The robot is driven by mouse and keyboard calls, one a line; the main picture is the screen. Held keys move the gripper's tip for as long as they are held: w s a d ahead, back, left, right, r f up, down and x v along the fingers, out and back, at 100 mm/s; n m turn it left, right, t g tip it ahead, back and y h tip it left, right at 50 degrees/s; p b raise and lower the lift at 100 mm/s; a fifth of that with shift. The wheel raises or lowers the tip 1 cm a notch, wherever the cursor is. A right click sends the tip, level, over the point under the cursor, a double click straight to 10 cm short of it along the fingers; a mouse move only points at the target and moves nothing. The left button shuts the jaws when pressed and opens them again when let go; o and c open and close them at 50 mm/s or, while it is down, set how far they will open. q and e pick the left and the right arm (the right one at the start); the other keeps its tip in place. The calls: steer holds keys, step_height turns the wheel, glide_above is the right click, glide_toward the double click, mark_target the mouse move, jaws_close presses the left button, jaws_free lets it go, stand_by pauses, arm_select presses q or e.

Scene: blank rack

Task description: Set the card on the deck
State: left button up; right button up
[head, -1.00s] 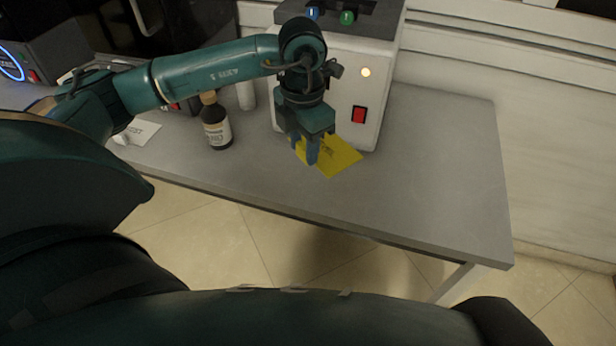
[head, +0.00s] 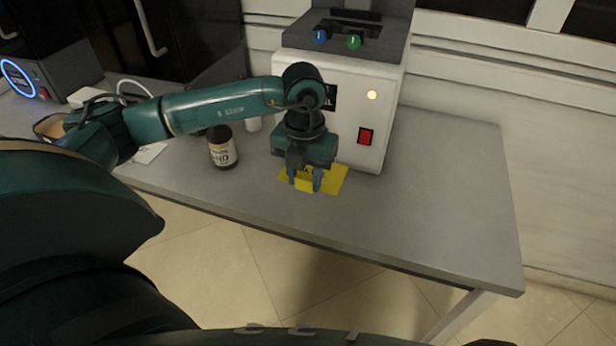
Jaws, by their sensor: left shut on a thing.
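A yellow card (head: 335,180) with dark print is low at the front of the white machine, close to the grey table top. My left gripper (head: 304,185) points down and is shut on the card. Yellow shows between its fingers and on both sides of them. The gripper hides part of the card, and I cannot tell whether it touches the table. No surface is clearly marked as the deck; the grey table top (head: 430,190) is bare to the right. My right gripper is not in view.
The white machine (head: 354,105) has a red switch, a lit lamp, and blue and green knobs. A box with a blue ring light is at far left.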

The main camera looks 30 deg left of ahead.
mark_target(305, 212)
arm_select(q)
step_height(305, 212, down, 7)
stand_by(0.3)
steer(key=shift+f, duration=0.3)
steer(key=o, duration=1)
steer(key=shift+r, duration=0.1)
steer(key=shift+c, duration=0.2)
steer(key=shift+r, duration=0.1)
